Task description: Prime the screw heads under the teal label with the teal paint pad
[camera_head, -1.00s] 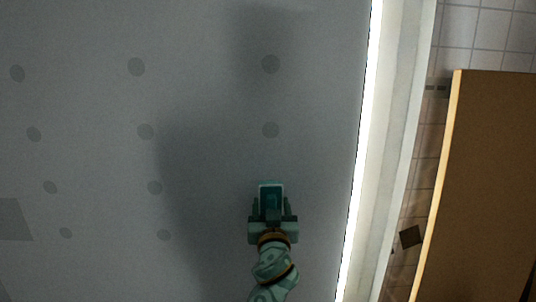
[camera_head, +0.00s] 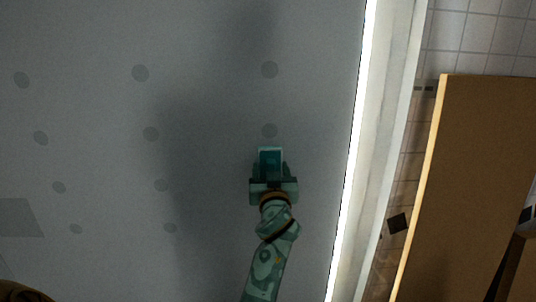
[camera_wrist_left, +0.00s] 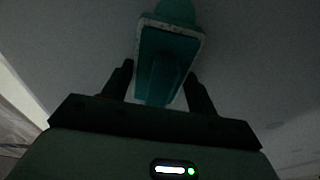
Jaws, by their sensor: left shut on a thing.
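My left gripper (camera_head: 271,172) is shut on the teal paint pad (camera_head: 270,158), which points up the picture in the head view. The pad also shows in the left wrist view (camera_wrist_left: 170,58), between the two dark fingers. A brighter teal rounded patch (camera_wrist_left: 176,10) shows beyond its far end there; I cannot tell what it is. Grey round screw-head spots lie in columns on the grey panel (camera_head: 215,110). Whether the pad touches the panel is unclear. I make out no teal label. My right gripper is not in view.
A bright strip (camera_head: 355,130) runs along the panel's right edge. Past it are a tiled surface (camera_head: 447,40) and a large brown board (camera_head: 455,190). A darker grey square (camera_head: 20,217) lies at the left. The panel around the pad looks clear.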

